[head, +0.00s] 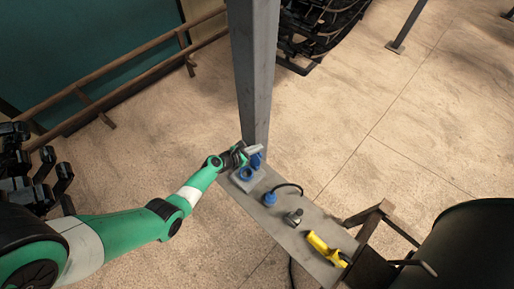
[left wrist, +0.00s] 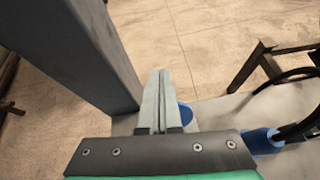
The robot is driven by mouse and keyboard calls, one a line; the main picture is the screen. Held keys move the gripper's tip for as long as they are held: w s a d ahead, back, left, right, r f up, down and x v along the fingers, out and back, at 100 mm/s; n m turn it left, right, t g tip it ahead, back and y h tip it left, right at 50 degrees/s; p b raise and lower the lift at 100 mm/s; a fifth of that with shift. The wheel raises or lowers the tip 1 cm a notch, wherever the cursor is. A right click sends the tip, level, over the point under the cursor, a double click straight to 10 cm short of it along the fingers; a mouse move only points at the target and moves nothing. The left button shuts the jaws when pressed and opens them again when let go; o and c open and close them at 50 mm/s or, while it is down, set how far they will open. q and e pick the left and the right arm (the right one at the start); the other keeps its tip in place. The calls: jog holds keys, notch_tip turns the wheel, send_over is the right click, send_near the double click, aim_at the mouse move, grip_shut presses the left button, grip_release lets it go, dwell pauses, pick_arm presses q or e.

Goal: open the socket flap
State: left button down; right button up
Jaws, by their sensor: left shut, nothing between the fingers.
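The socket is a light grey box (head: 250,183) with a blue round opening (head: 246,173), on a narrow grey shelf beside the post. A blue piece (head: 257,161), seemingly the flap, stands up at the opening's far side, just by my fingertips. My left gripper (head: 253,150) is shut and empty above the socket; whether it touches the flap I cannot tell. In the left wrist view the closed fingers (left wrist: 161,90) hide most of the socket, and a blue round part (left wrist: 185,114) shows just right of them. My right gripper is not in view.
A blue plug (head: 269,199) with a black cable lies near the socket; it also shows in the left wrist view (left wrist: 262,141). A small metal part (head: 293,217) and a yellow tool (head: 325,250) lie further along the shelf. The grey post (head: 254,70) stands close behind my gripper.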

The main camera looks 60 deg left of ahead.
pick_arm(q)
notch_tip(320, 180, up, 5)
jog(key=s+p, duration=0.2)
jog(key=p, duration=0.3)
notch_tip(320, 180, up, 8)
jog(key=p, duration=0.1)
send_over(253, 156)
jog(key=w+a, duration=0.1)
jog(key=w, duration=0.1)
jog(key=shift+w+a+r, duration=0.1)
jog(key=shift+w+r, duration=0.1)
